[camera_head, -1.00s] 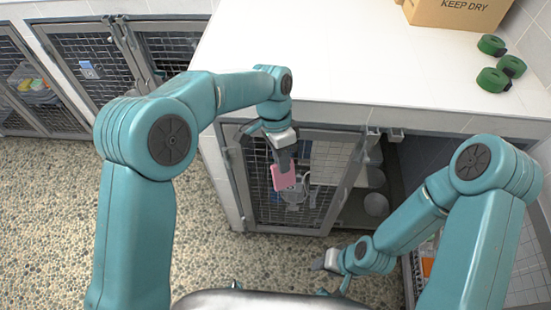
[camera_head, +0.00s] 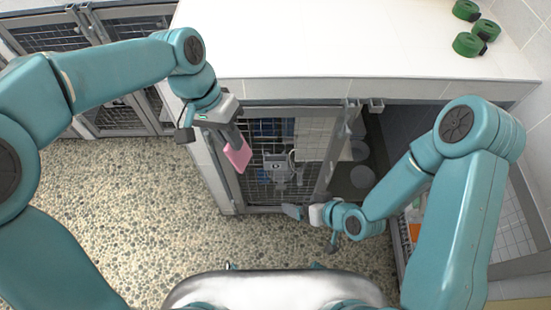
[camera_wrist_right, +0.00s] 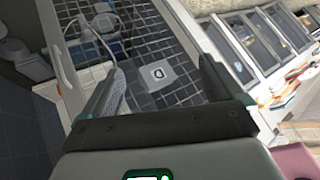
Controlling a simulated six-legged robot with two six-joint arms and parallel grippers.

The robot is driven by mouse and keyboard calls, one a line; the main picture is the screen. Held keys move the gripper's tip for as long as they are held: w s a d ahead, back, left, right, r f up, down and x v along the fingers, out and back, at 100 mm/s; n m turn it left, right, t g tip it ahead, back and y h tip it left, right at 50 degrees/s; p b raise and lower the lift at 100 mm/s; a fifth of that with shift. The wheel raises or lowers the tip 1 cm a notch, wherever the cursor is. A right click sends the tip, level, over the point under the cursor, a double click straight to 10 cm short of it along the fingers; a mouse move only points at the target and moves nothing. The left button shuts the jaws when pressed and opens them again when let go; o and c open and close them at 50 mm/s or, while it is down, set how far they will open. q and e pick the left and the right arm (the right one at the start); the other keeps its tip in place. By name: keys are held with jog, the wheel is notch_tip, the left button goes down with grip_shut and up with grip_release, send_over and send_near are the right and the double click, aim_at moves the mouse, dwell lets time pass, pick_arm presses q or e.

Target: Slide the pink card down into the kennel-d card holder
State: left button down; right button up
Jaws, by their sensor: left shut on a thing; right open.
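My left gripper (camera_head: 232,143) is shut on the pink card (camera_head: 238,156). It holds the card in front of the left side of the mesh kennel door, up and left of the grey card holder (camera_head: 281,174), apart from it. In the right wrist view a clear holder (camera_wrist_right: 178,94) sits on the mesh with a white "D" label (camera_wrist_right: 158,73). My right gripper (camera_head: 308,227) is low in front of the door, below the holder. In its wrist view its jaws (camera_wrist_right: 160,88) are open and empty, with the holder beyond them. A pink patch, probably the card, shows at the lower right there.
The white counter (camera_head: 330,40) overhangs the door, with several green rolls (camera_head: 468,43) at its right. Other mesh kennels (camera_head: 50,38) stand at the upper left. Bowls (camera_head: 362,176) show right of the door. The pebbled floor (camera_head: 130,210) is clear.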

jog(key=w+a+r+n+t+y, duration=0.3)
jog(key=a+r+n+y, duration=0.15)
jog(key=r, duration=0.55)
jog(key=n+g+y, duration=0.1)
jog(key=n+y, duration=0.4)
send_near(243, 152)
jog(key=x, duration=1.2)
jog(key=shift+w+a, duration=0.1)
jog(key=shift+a, duration=0.3)
pick_arm(q)
jog(key=shift+s, duration=0.1)
pick_arm(e)
jog(key=c, duration=1)
pick_arm(q)
jog(key=c, duration=1.1)
grip_release()
